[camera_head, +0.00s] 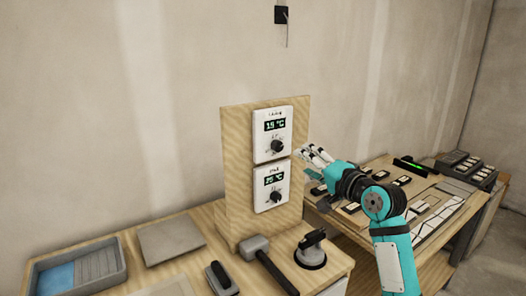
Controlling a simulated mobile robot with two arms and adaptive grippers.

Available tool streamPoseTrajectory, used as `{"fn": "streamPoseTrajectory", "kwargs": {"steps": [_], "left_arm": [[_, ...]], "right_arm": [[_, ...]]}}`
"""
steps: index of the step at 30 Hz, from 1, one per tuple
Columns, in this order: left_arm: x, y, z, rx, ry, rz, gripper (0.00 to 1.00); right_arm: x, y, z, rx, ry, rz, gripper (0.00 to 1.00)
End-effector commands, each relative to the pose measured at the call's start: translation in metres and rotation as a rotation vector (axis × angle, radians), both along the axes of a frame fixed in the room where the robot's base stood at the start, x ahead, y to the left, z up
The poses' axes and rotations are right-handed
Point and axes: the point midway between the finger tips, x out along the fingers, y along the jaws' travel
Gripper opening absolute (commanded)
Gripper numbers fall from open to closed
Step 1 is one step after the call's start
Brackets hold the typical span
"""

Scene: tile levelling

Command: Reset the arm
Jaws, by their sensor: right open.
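My right gripper (316,156) is in the head view, just right of the wooden panel and close to the two thermostats. It is open, and I see nothing between its fingers. My teal right arm reaches up from the bottom right. The upper white thermostat (287,132) has a dark knob and a green display that seems to read 19 °C. The lower white thermostat (284,182) has a dark knob and a green display whose number I cannot read surely. The gripper looks apart from both thermostats. My left gripper does not show.
The upright wooden panel (234,150) stands on a bench. A mallet (254,246), a suction cup tool (311,250), a dark-handled tool (221,278), a grey tile (170,239) and a grey tray (112,281) lie there. A second table with tiles (436,220) and dark boxes (463,162) is behind my arm.

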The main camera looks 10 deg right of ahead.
Motion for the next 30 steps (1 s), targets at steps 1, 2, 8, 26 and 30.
{"fn": "streamPoseTrajectory", "kwargs": {"steps": [1,2,8,26,30], "left_arm": [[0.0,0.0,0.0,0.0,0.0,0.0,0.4],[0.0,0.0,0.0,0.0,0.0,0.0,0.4],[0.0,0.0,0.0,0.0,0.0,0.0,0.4],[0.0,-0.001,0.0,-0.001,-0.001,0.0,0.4],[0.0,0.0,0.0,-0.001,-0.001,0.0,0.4]], "right_arm": [[-0.001,0.001,-0.004,-0.007,0.006,0.001,0.55],[-0.002,0.002,-0.008,-0.016,0.011,0.001,0.55],[-0.032,0.022,-0.098,-0.235,0.136,0.025,0.55],[-0.295,0.059,-0.349,-1.085,0.62,0.422,0.55],[-0.337,0.06,-0.362,-1.166,0.675,0.504,0.55]]}}
